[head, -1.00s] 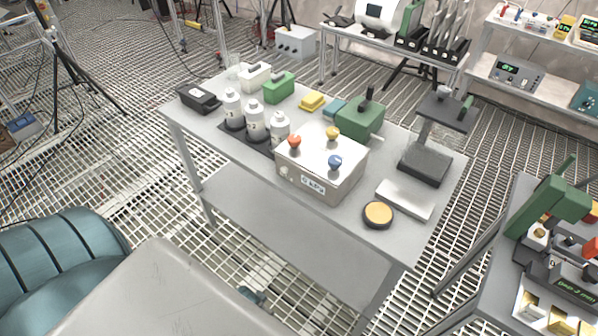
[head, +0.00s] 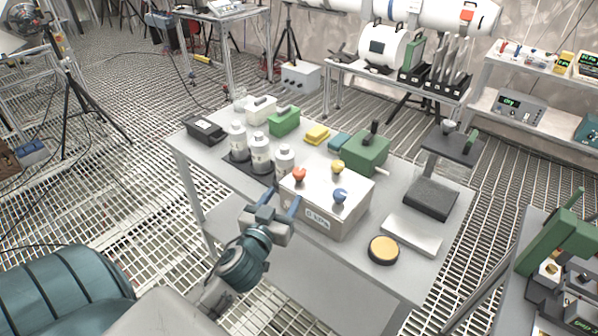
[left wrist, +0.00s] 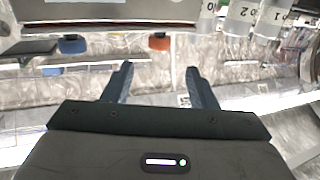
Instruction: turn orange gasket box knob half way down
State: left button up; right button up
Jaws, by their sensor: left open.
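A pale box (head: 318,216) with a label on its front sits on the grey table. On its lid are an orange knob (head: 299,175), a yellow knob (head: 337,167) and a blue knob (head: 340,196). My left gripper (head: 280,200) is open and empty, at the box's front left, close to the orange knob but apart from it. In the left wrist view the two fingers (left wrist: 158,78) stand apart. The orange knob (left wrist: 159,43) shows beyond the gap between them, and the blue knob (left wrist: 72,45) is to the left. My right gripper is not seen.
Several white bottles (head: 260,153) stand just behind and left of my left gripper. A green box (head: 367,155) is behind the pale box. A round yellow-topped disc (head: 383,250) and a flat light slab (head: 411,234) lie to its right on the table (head: 350,271).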

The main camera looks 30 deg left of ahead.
aim_at(298, 173)
pick_arm(q)
jog(key=p+x, duration=0.3)
jog(key=x, duration=0.7)
jog(key=shift+r, duration=0.15)
jog(key=shift+w+p, duration=0.25)
jog(key=shift+p, duration=0.05)
jog(key=shift+w, duration=0.15)
jog(key=c, duration=0.7)
jog(key=shift+c, duration=1.2)
